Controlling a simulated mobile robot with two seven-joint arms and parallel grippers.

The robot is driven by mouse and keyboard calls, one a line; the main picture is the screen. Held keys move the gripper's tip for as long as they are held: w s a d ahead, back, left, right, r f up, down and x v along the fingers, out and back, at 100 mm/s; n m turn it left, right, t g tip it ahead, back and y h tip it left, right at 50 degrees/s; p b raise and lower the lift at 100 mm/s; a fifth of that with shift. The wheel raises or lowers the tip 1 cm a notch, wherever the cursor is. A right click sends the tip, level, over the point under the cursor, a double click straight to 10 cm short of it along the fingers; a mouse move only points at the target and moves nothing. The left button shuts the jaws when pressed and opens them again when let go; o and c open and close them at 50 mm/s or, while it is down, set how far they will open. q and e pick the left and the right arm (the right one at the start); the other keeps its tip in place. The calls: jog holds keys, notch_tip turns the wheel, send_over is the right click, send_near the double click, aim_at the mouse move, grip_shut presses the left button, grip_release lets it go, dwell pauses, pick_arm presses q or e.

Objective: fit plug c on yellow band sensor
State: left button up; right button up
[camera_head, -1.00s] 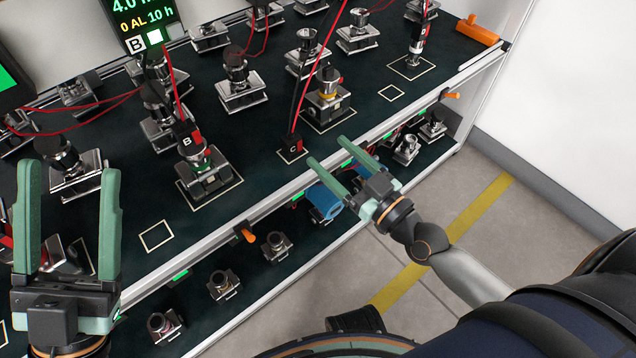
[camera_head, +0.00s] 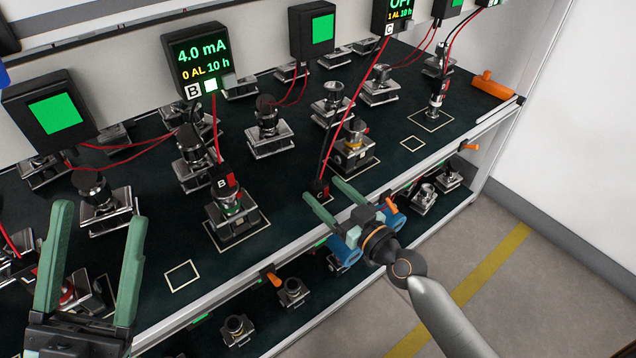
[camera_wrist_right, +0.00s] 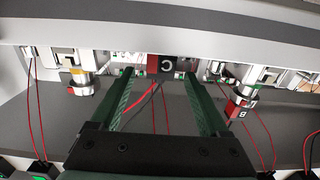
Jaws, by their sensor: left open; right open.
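Plug C (camera_head: 323,188), a small red and black plug with a "C" label, stands at the shelf's front edge with its cable rising behind it. My right gripper (camera_head: 322,191) is open, with its fingertips on either side of the plug in the head view. In the right wrist view plug C (camera_wrist_right: 162,65) shows between the open fingers, just beyond them. The yellow band sensor (camera_head: 354,152) stands upright in a marked square behind and right of plug C. No plug is visible on it. My left gripper (camera_head: 100,214) is open and empty over the left part of the shelf.
Plug B (camera_head: 223,183) sits on a green-banded sensor to the left. Several other sensors stand behind, with red cables hanging across. An orange handle (camera_head: 492,85) lies at the far right. An empty marked square (camera_head: 182,276) is at front left. A lower shelf holds more sensors.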

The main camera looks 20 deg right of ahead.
aim_at(317, 181)
jog(key=shift+x, duration=2)
jog(key=shift+s, duration=0.1)
grip_shut()
jog(key=shift+r+p, duration=1.35)
jog(key=shift+r, duration=0.2)
